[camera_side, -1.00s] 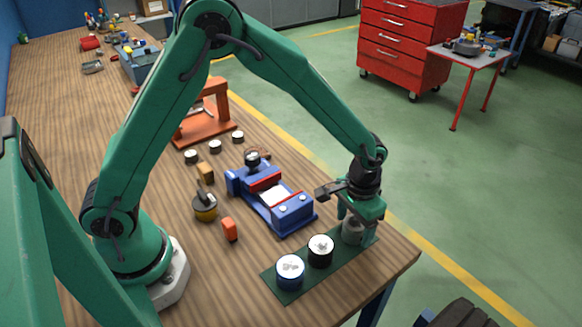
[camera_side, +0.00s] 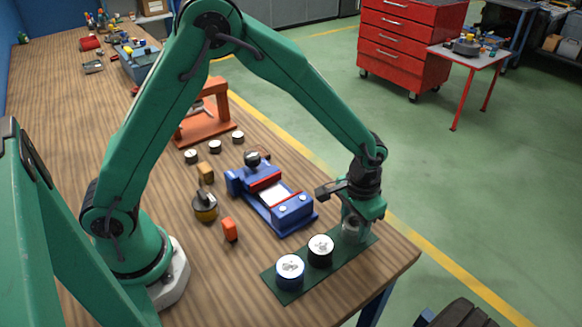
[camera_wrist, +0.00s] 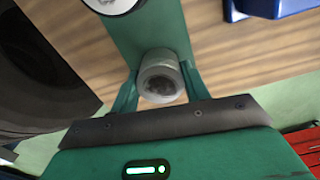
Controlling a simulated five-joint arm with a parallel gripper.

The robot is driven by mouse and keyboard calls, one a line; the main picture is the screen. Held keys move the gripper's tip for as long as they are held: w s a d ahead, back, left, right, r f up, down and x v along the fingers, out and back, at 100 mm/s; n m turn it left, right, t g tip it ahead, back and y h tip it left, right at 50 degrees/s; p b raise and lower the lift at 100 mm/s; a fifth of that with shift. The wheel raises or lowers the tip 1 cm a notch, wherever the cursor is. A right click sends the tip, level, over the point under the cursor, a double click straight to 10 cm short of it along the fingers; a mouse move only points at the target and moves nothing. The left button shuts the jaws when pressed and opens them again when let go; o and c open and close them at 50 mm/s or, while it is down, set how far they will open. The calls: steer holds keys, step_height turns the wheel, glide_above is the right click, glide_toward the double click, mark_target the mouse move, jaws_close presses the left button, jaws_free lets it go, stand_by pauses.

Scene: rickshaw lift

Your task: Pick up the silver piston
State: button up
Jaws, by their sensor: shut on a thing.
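The silver piston (camera_side: 352,228) stands at the right end of a dark green mat (camera_side: 293,293) in the side view. My gripper (camera_side: 353,226) is over it from above and shut on it. In the wrist view the silver piston (camera_wrist: 161,77) sits between the two green fingers of my gripper (camera_wrist: 160,92), its round top facing the camera. A piston with black sides (camera_side: 320,251) and one with blue sides (camera_side: 290,271) stand on the mat to the left. Whether the silver piston touches the mat is hard to tell.
A blue vise (camera_side: 272,201) with red jaws stands just behind the mat. The table's front right edge is close to my gripper.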

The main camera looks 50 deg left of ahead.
mark_target(354, 227)
steer(key=shift+r, duration=0.8)
steer(key=r, duration=0.3)
steer(key=shift+s+d+r, duration=0.1)
steer(key=shift+s+d, duration=0.25)
steer(key=shift+s, duration=0.05)
steer(key=s+d+r, duration=0.6)
steer(key=s, duration=0.2)
steer(key=shift+s, duration=0.3)
steer(key=shift+d+r, duration=0.1)
steer(key=w+a+n, duration=0.1)
steer(key=a+n, duration=0.5)
steer(key=a, duration=1.9)
steer(key=shift+w+a+f, duration=0.25)
steer(key=shift+a+f, duration=0.1)
steer(key=shift+f, duration=0.1)
